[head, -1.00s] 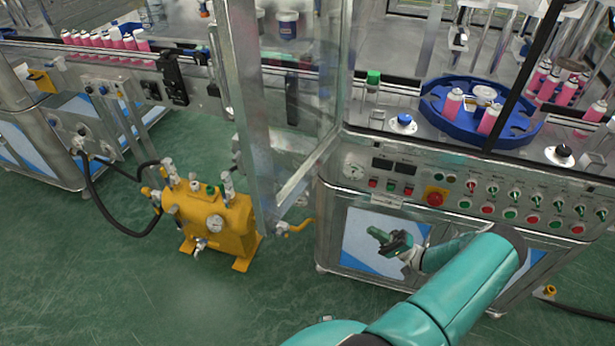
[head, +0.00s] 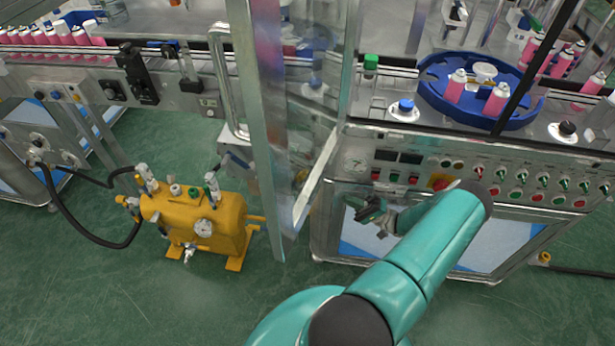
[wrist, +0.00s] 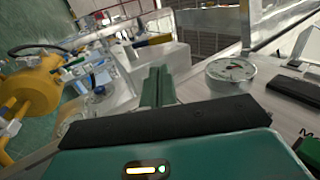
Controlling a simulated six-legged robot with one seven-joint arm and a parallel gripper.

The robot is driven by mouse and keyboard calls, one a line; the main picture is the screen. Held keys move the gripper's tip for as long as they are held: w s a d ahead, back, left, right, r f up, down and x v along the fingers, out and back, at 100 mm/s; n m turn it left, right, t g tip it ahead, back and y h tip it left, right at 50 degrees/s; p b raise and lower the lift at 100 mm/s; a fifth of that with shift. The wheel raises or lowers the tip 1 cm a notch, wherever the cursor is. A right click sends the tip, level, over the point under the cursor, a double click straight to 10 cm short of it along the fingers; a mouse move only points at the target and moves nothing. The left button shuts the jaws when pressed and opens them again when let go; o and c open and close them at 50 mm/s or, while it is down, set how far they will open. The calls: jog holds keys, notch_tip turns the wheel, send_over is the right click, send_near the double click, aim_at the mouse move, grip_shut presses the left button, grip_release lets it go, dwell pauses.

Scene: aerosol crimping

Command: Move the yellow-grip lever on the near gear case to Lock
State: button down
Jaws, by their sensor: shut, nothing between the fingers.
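My gripper (head: 366,208) is dark and shut, with nothing held, in front of the console's lower panel in the head view. Its closed green fingers (wrist: 157,86) point forward in the wrist view. A small grey case (head: 238,178) with a dark lever-like part shows left of the glass door, well left of my gripper. A small yellow part (head: 301,177) shows blurred through the glass. In the wrist view a pale grey housing (wrist: 178,62) lies beyond the fingertips.
A framed glass door (head: 265,130) stands open left of my gripper. A yellow tank (head: 190,222) with gauge and valves stands on the floor, hoses to its left. The console (head: 465,160) with buttons is behind my arm. Green floor is clear at lower left.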

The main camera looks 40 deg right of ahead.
jog(key=x, duration=1.4)
jog(key=shift+r, duration=0.1)
jog(key=r+g+h, duration=0.1)
jog(key=w+a+r+g+h, duration=0.1)
jog(key=g, duration=0.1)
jog(key=shift+w+a+r, duration=0.1)
jog(key=shift+w+a, duration=0.05)
jog(key=shift+w, duration=0.1)
jog(key=shift+w+a+r+g+h, duration=0.25)
jog(key=shift+w+g+h, duration=0.05)
jog(key=shift+g+h, duration=0.25)
jog(key=shift+w+a+r+g+h, duration=0.25)
jog(key=shift+w+g+h, duration=0.1)
jog(key=shift+g+h, duration=0.15)
jog(key=shift+w+a+r+g+h, duration=0.1)
jog(key=shift+w+a+g+h, duration=0.1)
jog(key=shift+g+h, duration=0.35)
jog(key=shift+w+a+r+g+h, duration=0.1)
jog(key=shift+w+a+g+h, duration=0.15)
jog(key=shift+g, duration=0.35)
jog(key=shift+w+a, duration=0.15)
jog(key=shift+w, duration=0.2)
